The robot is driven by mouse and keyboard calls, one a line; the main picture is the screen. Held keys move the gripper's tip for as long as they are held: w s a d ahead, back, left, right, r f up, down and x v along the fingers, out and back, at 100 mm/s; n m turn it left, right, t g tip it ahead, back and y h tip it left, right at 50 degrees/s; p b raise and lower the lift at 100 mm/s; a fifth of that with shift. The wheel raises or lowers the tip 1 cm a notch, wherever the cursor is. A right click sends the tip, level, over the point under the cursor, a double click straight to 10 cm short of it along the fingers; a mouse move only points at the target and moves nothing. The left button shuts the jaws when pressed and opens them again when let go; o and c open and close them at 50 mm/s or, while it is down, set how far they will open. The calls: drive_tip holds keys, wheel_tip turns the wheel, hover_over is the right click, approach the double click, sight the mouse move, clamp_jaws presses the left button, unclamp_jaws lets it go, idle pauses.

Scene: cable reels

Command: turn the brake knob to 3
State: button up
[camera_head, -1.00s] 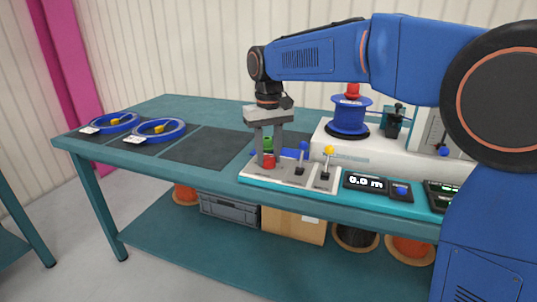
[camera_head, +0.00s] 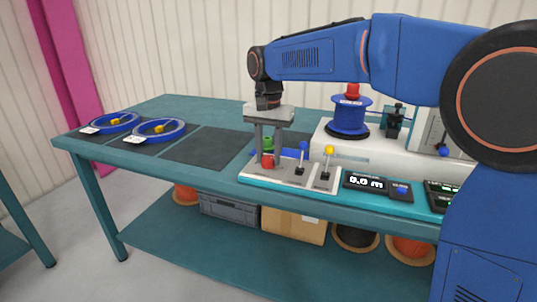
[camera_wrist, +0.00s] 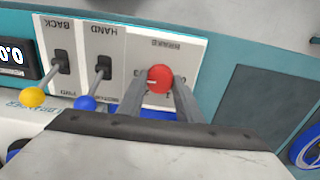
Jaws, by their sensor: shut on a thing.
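The red brake knob (camera_head: 267,160) stands on the light grey control panel (camera_head: 250,174) at the bench's front edge. In the wrist view the knob (camera_wrist: 161,76) sits under the BRAKE label, with a pale pointer mark toward the picture's left. A 1 shows beside the knob; the other scale digits are too small or partly hidden to read surely. My gripper (camera_head: 267,164) points straight down over the panel. In the wrist view my gripper (camera_wrist: 159,84) has one finger on each side of the knob, shut on it.
A blue-knobbed HAND lever (camera_head: 303,146) and a yellow-knobbed lever (camera_head: 329,150) stand close to the right of my gripper. A display (camera_head: 366,182) reads 0.0 m. A blue reel (camera_head: 349,118) stands behind. Two blue cable coils (camera_head: 158,130) lie on the bench's left.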

sight(269, 157)
idle(0.3)
drive_tip(key=o, duration=1)
drive_tip(key=shift+o, duration=0.2)
drive_tip(key=shift+r, duration=0.15)
wheel_tip(269, 157, up, 17)
drive_tip(key=shift+r, duration=0.1)
